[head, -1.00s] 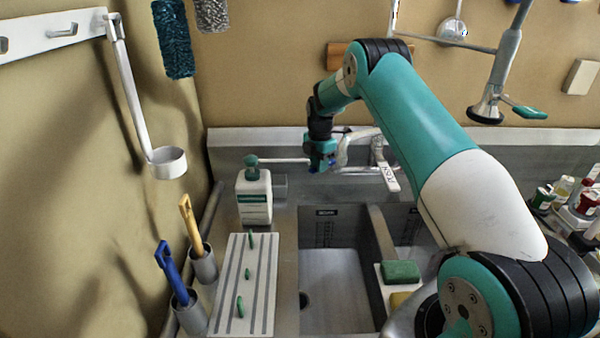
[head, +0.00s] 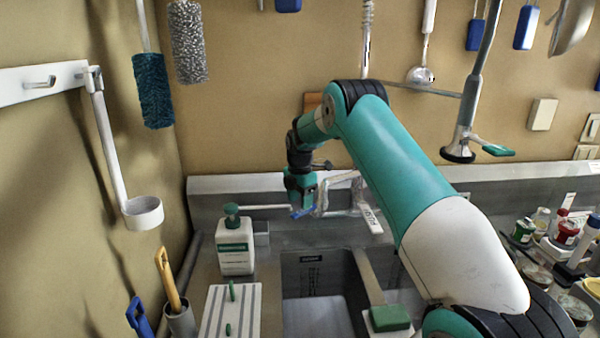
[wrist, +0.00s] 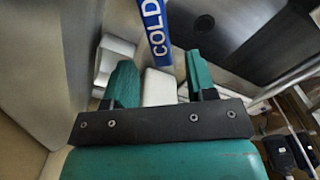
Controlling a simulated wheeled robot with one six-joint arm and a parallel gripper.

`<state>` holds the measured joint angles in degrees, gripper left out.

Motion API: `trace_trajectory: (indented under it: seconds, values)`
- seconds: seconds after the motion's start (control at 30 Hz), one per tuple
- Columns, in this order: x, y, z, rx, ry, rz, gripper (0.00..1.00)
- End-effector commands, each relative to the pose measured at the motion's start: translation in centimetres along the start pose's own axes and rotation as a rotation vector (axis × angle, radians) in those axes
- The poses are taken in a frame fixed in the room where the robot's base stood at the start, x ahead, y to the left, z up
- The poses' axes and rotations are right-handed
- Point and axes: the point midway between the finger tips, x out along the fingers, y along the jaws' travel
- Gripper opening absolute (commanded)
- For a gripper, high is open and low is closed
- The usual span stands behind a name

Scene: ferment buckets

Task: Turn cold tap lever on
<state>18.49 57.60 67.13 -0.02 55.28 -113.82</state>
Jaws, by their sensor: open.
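The cold tap lever (wrist: 155,35) is a blue bar with white "COLD" lettering in the wrist view. It lies just ahead of my gripper (wrist: 160,78), roughly in line with the gap between the fingers. The two green fingers are apart and nothing is held between them. A pale block, perhaps part of the tap, shows behind the gap. In the head view my gripper (head: 301,192) points down at the tap (head: 340,210) over the back of the sink. A small blue piece, probably the lever, shows just under it. Contact cannot be told.
A soap bottle (head: 235,248) stands left of the sink basin (head: 318,312). A green sponge (head: 390,318) lies on the divider at the right. A white lever with lettering (head: 370,219) sits right of the tap. A spray nozzle (head: 459,152) hangs at the right.

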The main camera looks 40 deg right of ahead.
Motion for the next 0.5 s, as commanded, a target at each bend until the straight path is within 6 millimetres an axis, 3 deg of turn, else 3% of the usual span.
trace_trajectory:
  seconds: [0.3,0.5]
  values:
    - [-8.1,0.1,0.1,0.000,-0.003,0.006,0.51]
    - [-12.0,0.1,0.1,0.000,-0.001,0.004,0.51]
